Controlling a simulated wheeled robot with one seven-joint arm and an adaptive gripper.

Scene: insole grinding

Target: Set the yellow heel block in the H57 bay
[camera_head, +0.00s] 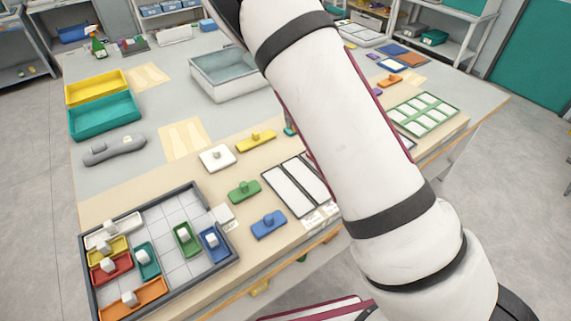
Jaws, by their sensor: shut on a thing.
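A yellow block with a small knob (256,141) lies flat on the beige strip of the table, left of my arm. I cannot tell whether it is the yellow heel block of the task. A black-framed holder with white bays (290,187) lies in front of it, partly covered by my arm. Small label cards (320,216) sit at its front edge, but their print is too small to read, so I cannot tell which bay is H57. My arm crosses the view from lower right to top. My gripper does not show.
White (217,158), green (244,190) and blue (268,225) knobbed blocks lie nearby. A dark-rimmed tray (188,190) of coloured pieces is at lower left. A grey bin (207,80) and yellow (97,87) and teal (104,117) bins stand farther back. A green-framed holder (424,114) is at right.

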